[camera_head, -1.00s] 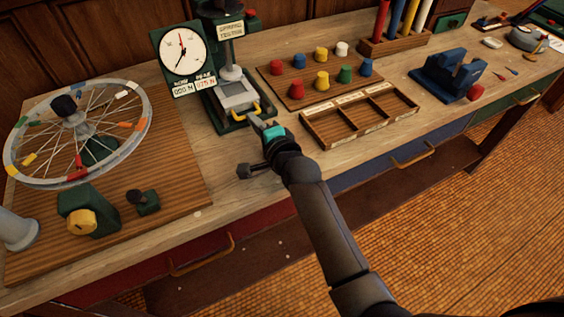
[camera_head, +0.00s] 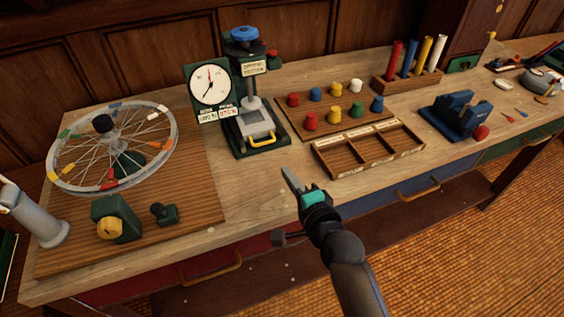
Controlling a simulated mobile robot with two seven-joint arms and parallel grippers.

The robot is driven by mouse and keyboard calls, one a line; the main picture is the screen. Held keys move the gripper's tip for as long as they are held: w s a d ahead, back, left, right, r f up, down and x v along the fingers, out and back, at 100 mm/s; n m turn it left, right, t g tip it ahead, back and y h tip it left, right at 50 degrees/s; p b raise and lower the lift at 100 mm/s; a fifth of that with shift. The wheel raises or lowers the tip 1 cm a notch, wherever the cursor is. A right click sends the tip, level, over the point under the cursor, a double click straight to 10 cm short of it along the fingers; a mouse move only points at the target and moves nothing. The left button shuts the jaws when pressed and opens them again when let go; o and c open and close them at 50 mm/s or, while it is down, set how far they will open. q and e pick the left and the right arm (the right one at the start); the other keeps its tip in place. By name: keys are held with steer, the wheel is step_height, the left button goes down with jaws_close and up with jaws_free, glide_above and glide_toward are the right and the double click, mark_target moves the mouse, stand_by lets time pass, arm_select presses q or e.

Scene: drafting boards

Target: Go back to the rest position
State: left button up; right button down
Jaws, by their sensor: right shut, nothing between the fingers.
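My right gripper (camera_head: 293,184) is shut and empty, over the front part of the wooden bench top (camera_head: 256,208). Its arm comes in from the bottom right. The gripper is apart from the spring tester (camera_head: 257,136), which stands behind it to the left with a white dial (camera_head: 209,85), a blue knob on top and a yellow handle (camera_head: 266,141) low at its front. My left gripper is not in view.
A spoked wheel (camera_head: 76,181) stands on a board at the left, near a green block with a yellow knob (camera_head: 109,228). A compartment tray (camera_head: 322,161), a board of coloured spools (camera_head: 347,121) and a blue stand (camera_head: 455,116) are to the right. Bare bench lies around the gripper.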

steer(key=shift+s+d+r, duration=0.1)
steer(key=shift+s+d, duration=0.05)
steer(key=shift+s, duration=0.45)
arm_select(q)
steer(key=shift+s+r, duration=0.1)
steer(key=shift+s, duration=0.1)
arm_select(e)
steer(key=shift+s+d, duration=0.1)
steer(key=shift+s, duration=0.05)
